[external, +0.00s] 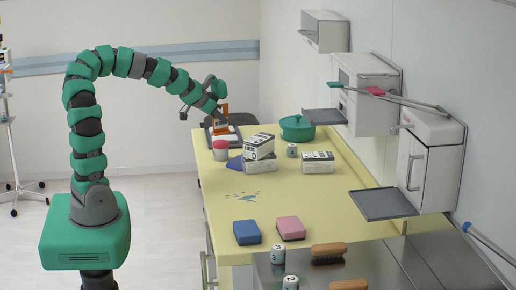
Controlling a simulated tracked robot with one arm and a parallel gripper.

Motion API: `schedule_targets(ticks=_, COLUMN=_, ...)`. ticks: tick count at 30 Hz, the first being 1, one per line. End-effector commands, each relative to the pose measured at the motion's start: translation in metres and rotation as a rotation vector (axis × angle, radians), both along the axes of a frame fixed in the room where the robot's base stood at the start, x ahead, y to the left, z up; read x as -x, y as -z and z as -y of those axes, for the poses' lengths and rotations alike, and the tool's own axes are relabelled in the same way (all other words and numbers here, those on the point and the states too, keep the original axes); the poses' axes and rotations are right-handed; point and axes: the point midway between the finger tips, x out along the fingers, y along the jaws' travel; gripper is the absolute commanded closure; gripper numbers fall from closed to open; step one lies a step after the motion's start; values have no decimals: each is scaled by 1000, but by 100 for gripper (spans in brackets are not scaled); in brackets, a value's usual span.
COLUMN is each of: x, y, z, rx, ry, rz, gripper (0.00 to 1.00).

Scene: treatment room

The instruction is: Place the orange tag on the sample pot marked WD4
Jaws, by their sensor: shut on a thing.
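My gripper (217,113) is over the far left end of the yellow table, fingers pointing down. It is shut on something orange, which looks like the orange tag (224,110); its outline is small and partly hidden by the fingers. Small white pots with dark markings stand in several places: one (292,150) near the green pot, one (278,253) and another (290,284) at the near end. Their markings are too small to read surely, so I cannot tell which is WD4.
A dark tray (209,140) lies beneath my gripper, beside a red-lidded jar (221,150). Stacked boxes (258,146), another box (318,162) and a green lidded pot (298,128) stand nearby. Blue (247,232) and pink (290,228) blocks and brushes (328,253) are nearer. The table's middle is mostly clear, with blue splashes.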

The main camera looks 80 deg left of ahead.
Motion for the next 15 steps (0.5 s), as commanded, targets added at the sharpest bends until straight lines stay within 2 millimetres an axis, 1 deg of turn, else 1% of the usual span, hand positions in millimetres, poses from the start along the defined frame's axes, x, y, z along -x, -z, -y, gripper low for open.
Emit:
schedule_targets(ticks=1, x=0, y=9, z=0, rx=2, ry=1, rz=-3, gripper=100)
schedule_targets(ticks=3, x=1, y=20, z=1, rx=4, ry=1, rz=-5, gripper=100)
schedule_targets(ticks=6, x=1, y=30, z=0, rx=3, ry=0, rz=-4, gripper=100)
schedule_targets(ticks=9, x=1, y=33, z=0, rx=1, ry=0, rz=-3, gripper=100)
schedule_targets(ticks=15, x=1, y=32, z=0, rx=1, ry=0, rz=-2, gripper=100)
